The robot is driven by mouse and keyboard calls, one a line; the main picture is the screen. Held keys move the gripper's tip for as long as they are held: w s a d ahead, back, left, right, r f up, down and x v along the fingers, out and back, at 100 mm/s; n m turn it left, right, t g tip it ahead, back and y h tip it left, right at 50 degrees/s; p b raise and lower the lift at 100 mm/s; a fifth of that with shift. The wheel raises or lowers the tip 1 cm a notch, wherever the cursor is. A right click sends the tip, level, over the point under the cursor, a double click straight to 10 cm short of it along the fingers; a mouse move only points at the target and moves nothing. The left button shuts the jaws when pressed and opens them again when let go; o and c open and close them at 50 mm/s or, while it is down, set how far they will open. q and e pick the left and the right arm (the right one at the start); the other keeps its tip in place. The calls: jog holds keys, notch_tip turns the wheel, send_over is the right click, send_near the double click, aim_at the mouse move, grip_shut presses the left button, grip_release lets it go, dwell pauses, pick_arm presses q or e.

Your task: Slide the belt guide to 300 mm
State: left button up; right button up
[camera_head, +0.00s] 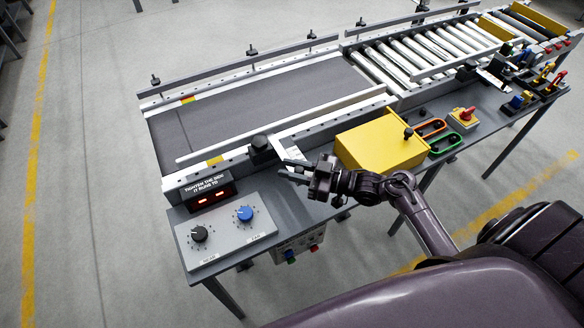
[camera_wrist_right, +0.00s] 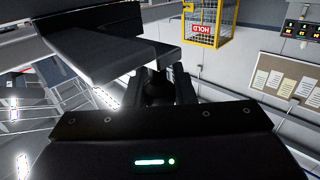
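The belt guide (camera_head: 310,122) is a long white rail lying lengthwise over the near part of the dark belt (camera_head: 235,112). A black clamp block (camera_head: 262,150) sits at the near belt edge, beside a white bracket (camera_head: 297,143). My right gripper (camera_head: 285,170) is just in front of the bracket, its fingers apart and pointing left; contact cannot be told. In the right wrist view, the fingers (camera_wrist_right: 160,92) stand apart with something dark between them, unclear. A big dark block fills that view's upper left. No scale reading is legible. My left gripper is out of view.
A yellow box (camera_head: 380,146) stands right of my right gripper. A grey panel (camera_head: 225,232) with black and blue knobs and a red-lit display (camera_head: 210,198) are on the left. Rollers (camera_head: 420,52) continue the line. Open floor lies left.

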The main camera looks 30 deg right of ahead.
grip_shut()
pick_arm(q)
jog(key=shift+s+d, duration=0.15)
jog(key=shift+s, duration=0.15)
pick_arm(e)
jog(key=shift+w+b, duration=0.4)
jog(key=shift+w, duration=0.65)
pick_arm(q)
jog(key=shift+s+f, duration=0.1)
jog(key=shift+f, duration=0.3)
pick_arm(e)
jog(key=o, duration=0.6)
grip_release()
jog(key=shift+s, duration=0.1)
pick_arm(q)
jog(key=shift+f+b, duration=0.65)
pick_arm(e)
jog(key=v, duration=0.7)
jog(key=shift+s+d, duration=0.2)
jog(key=shift+d, duration=0.1)
